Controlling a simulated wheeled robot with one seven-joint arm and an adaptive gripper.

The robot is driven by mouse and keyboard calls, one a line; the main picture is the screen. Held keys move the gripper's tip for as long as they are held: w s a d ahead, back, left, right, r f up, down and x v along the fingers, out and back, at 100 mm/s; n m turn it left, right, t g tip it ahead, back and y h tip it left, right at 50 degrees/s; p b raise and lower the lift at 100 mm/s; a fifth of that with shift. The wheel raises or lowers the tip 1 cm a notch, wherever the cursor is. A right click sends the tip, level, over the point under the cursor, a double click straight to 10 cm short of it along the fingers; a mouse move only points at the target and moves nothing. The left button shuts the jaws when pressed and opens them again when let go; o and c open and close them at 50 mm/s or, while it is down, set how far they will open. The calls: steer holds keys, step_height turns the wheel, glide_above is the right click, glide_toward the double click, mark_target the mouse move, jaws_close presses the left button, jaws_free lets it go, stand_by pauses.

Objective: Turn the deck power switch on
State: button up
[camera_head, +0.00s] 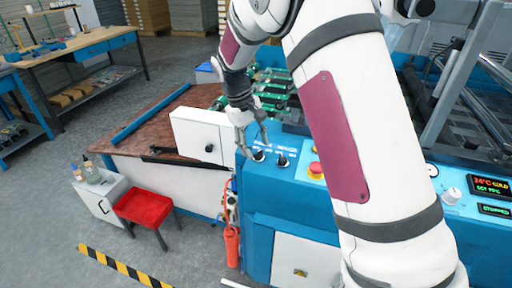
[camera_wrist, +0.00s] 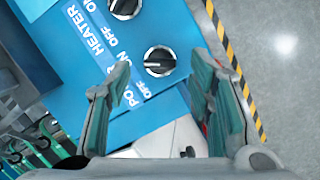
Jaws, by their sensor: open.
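The power switch is a black rotary knob (camera_wrist: 159,61) with a white line on its face, on a blue panel marked POWER, ON and OFF. I cannot tell which mark its line points to. A second black knob (camera_wrist: 125,6), by the HEATER label, is cut by the top edge of the wrist view. In the head view the power knob (camera_head: 259,156) is just below my gripper (camera_head: 253,143), with the heater knob (camera_head: 282,161) to its right. My gripper (camera_wrist: 164,73) is open, its fingertips on either side of the power knob in the wrist view; contact is not visible.
A red button (camera_head: 316,170) stands right of the knobs. A display (camera_head: 490,186) reads 24°C COLD, and a smaller one (camera_head: 495,209) reads STOPPED. A white cabinet door (camera_head: 200,137) is left of my gripper.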

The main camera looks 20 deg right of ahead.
steer(key=s+v, duration=0.1)
steer(key=v, duration=0.9)
steer(key=shift+w+r, duration=0.2)
steer(key=shift+w, duration=0.25)
steer(key=shift+a, duration=0.1)
steer(key=s+d+r+m+t+y, duration=0.1)
steer(key=s+d+r, duration=0.1)
steer(key=s+r, duration=0.45)
steer(key=s+d+r+m+t+y, duration=0.1)
steer(key=s+r+t, duration=0.15)
steer(key=s, duration=0.75)
steer(key=s+f+m+t, duration=0.2)
steer(key=s, duration=1.5)
steer(key=shift+s+d+f+y, duration=0.2)
steer(key=shift+d+f+y, duration=0.05)
steer(key=shift+f+y, duration=0.1)
